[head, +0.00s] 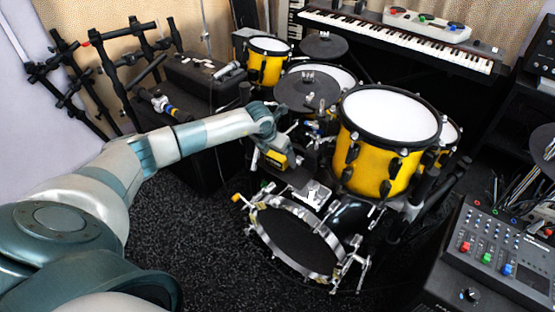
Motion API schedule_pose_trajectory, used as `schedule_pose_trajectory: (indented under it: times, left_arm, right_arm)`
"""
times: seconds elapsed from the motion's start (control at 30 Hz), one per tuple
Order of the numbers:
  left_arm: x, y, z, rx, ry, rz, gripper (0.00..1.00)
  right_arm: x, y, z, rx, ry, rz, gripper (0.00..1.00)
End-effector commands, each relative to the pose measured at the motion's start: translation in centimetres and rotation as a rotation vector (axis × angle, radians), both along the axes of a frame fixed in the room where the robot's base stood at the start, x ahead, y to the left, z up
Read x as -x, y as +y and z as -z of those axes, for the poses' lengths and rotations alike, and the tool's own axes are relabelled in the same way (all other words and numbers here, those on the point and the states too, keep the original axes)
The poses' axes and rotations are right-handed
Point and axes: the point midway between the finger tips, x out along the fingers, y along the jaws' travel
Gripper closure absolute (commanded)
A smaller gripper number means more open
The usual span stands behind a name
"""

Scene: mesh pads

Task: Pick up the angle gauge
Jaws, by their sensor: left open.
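My left arm reaches in from the left to the middle of the head view. Its gripper (276,152) is open beside the yellow drum kit, above and behind the hoop of the bass drum (300,238). A small yellow patch shows at the gripper; I cannot tell whether it belongs to the gripper or to a thing behind it. I cannot pick out the angle gauge for certain; the area around the fingers is dark and cluttered, and the arm hides part of it. My right gripper is not in view.
A large yellow drum (388,135) stands right of my gripper, with cymbal pads (307,92) behind. A keyboard (400,36) is at the back, and a mixer (500,248) at the right. A black case (205,75) stands behind my arm. Dark carpet (215,240) is clear at front.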

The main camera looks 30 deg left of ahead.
Motion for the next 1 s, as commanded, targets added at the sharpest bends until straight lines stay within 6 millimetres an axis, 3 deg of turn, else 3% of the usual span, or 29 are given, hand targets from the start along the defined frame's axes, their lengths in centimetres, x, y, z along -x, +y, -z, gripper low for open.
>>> schedule_pose_trajectory:
  times: [0.47, 0.7, 1.0]
  left_arm:
    - [-0.05, 0.04, 0.10, -0.001, 0.000, 0.001, 0.14]
    - [-0.05, 0.04, 0.10, -0.001, 0.000, 0.001, 0.61]
    - [-0.09, 0.04, -0.11, -0.001, -0.001, 0.000, 0.61]
  right_arm:
    - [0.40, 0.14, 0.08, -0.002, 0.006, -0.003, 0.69]
    - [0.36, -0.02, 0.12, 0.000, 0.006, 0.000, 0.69]
    - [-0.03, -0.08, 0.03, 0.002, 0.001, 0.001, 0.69]
